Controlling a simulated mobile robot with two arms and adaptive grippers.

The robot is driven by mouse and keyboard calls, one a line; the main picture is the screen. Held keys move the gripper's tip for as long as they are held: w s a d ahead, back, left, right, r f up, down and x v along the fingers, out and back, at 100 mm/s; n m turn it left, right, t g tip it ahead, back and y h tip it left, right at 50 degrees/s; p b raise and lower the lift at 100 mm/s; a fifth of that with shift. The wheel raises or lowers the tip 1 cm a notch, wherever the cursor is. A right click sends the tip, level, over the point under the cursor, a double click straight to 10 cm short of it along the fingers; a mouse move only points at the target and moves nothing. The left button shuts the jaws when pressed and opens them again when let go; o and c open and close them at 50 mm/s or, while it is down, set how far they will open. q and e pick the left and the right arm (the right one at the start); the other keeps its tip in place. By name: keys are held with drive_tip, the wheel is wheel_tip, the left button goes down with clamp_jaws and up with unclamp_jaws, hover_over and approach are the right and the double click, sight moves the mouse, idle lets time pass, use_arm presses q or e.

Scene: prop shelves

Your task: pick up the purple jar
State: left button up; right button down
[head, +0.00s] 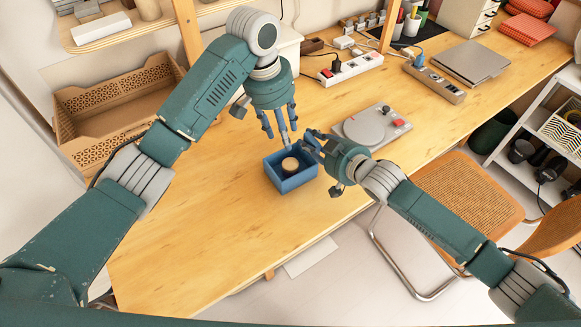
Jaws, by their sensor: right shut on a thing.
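A small round jar (290,165) with a tan top and a dark side sits inside a blue open box (291,184) on the wooden table. Its side is mostly hidden by shade and the box wall, so its purple colour is hard to make out. My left gripper (280,136) points down just above the back of the box, with its fingers apart and nothing seen between them. My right gripper (311,145) comes in from the right and is shut at the box's back right rim. Its fingertips partly cover that corner.
A grey turntable-like device (372,127) lies right of the box. Behind are a power strip (350,68), another strip (434,82) and a laptop (471,63). A cardboard tray (115,113) stands at the left. The table's left front is clear.

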sight(290, 163)
use_arm(q)
drive_tip(key=f, duration=0.4)
drive_tip(key=d+f, duration=0.1)
drive_tip(key=f, duration=0.7)
drive_tip(key=shift+d, duration=0.25)
drive_tip(key=shift+r, duration=0.1)
drive_tip(key=c, duration=0.9)
